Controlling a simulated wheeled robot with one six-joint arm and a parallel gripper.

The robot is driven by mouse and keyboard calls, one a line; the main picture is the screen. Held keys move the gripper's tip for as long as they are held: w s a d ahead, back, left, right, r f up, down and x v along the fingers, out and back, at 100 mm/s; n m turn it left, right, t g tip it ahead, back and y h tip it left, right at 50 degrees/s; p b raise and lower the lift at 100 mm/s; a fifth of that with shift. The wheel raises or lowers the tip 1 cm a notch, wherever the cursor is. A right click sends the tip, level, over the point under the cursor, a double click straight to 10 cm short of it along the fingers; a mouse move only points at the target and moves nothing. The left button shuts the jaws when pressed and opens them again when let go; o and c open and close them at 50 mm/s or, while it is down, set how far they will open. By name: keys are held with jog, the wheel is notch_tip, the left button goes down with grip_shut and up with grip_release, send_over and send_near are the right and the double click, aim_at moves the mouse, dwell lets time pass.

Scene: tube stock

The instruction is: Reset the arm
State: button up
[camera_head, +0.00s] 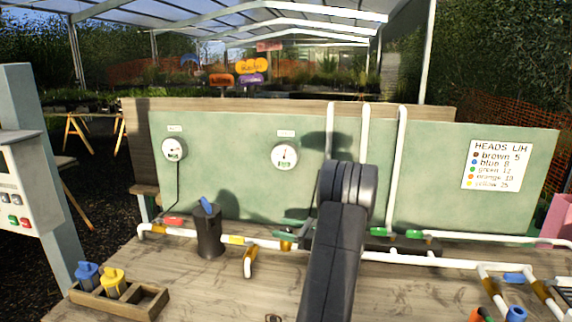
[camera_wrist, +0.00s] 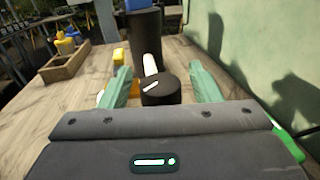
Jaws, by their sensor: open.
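My gripper (camera_head: 291,229) has green fingers and is low over the wooden bench, left of my dark arm in the head view. In the wrist view my gripper (camera_wrist: 162,88) is open, with its fingers spread apart. A black round cap with a white mark (camera_wrist: 160,92) shows between the fingers, with a visible gap on each side. A white pipe (camera_wrist: 150,64) runs behind the cap. My arm hides part of the bench and piping in the head view.
A black cylinder with a blue top (camera_head: 209,232) stands left of my gripper. A wooden tray (camera_head: 148,303) holds blue and yellow heads at the front left. A green panel (camera_head: 230,180) with gauges stands behind. White pipes (camera_head: 440,263) cross the bench right.

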jog(key=b+v, duration=0.2)
jog(key=v, duration=1.2)
jog(key=p+x, duration=0.2)
jog(key=x, duration=1.1)
jog(key=shift+a, duration=0.3)
jog(key=shift+w+a+m+t, duration=0.15)
jog(key=shift+a+m+t, duration=0.05)
jog(key=shift+m+t, duration=0.1)
jog(key=shift+d+m+t+h, duration=0.1)
jog(key=shift+m+t+h, duration=0.7)
jog(key=shift+t, duration=0.4)
jog(key=m+t+h, duration=0.5)
jog(key=shift+t+h+b, duration=0.3)
jog(key=shift+t, duration=0.1)
jog(key=b+v, duration=0.2)
jog(key=v, duration=1.1)
jog(key=shift+s+d, duration=0.25)
jog(key=shift+s, duration=0.05)
